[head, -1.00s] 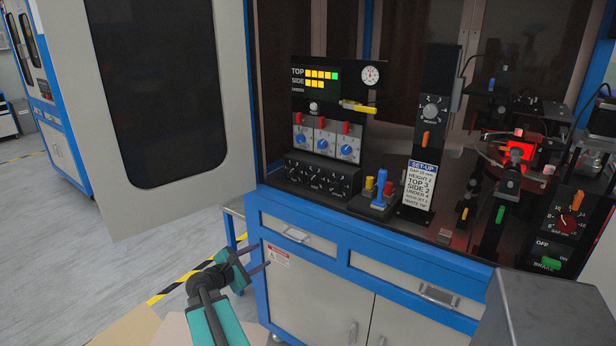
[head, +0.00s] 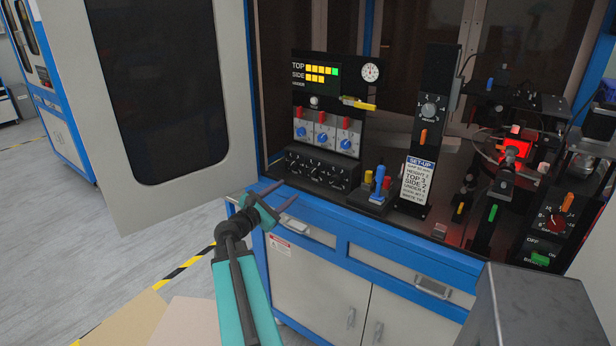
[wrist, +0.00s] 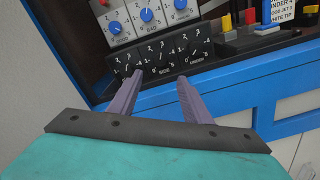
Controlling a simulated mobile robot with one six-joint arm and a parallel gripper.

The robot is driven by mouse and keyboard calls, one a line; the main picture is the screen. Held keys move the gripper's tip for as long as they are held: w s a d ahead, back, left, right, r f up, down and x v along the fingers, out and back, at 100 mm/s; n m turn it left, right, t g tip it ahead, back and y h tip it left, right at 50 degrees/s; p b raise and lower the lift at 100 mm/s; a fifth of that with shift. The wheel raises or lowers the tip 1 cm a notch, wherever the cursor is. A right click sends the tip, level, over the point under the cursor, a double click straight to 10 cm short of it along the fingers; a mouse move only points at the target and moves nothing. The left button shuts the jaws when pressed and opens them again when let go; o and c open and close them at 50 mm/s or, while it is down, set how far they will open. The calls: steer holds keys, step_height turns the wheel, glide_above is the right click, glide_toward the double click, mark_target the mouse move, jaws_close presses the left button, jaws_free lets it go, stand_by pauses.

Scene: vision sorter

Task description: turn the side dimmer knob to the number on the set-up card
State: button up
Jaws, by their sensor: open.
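The side dimmer knob (wrist: 162,58) is the middle of three black dials on a low black panel (head: 322,174); the panel stands at the cabinet's front left. Its pointer setting is too small to read surely. The white set-up card (head: 417,180) stands to the right on a dark post and reads SIDE 2. My gripper (head: 289,192) is open and empty, in front of and below the dial panel, apart from it. In the wrist view its two fingers (wrist: 160,76) point toward the dials, and the left finger partly covers the left dial.
Blue knobs with red levers (head: 322,136) sit just above the dials. A display (head: 320,72) shows TOP and SIDE bars. A blue-handled control (head: 379,182) stands to the right of the dials. The cabinet door (head: 150,95) stands open at left. A drawer handle (head: 294,224) lies below.

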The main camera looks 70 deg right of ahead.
mark_target(311, 173)
steer(key=shift+p+x, duration=1.85)
steer(key=shift+x, duration=4.95)
steer(key=c, duration=1)
steer(key=shift+c, duration=0.2)
steer(key=shift+n, duration=0.4)
steer(key=n+p, duration=0.2)
steer(key=n, duration=0.2)
steer(key=shift+w+r, duration=0.1)
steer(key=n+p, duration=0.3)
steer(key=n, duration=0.3)
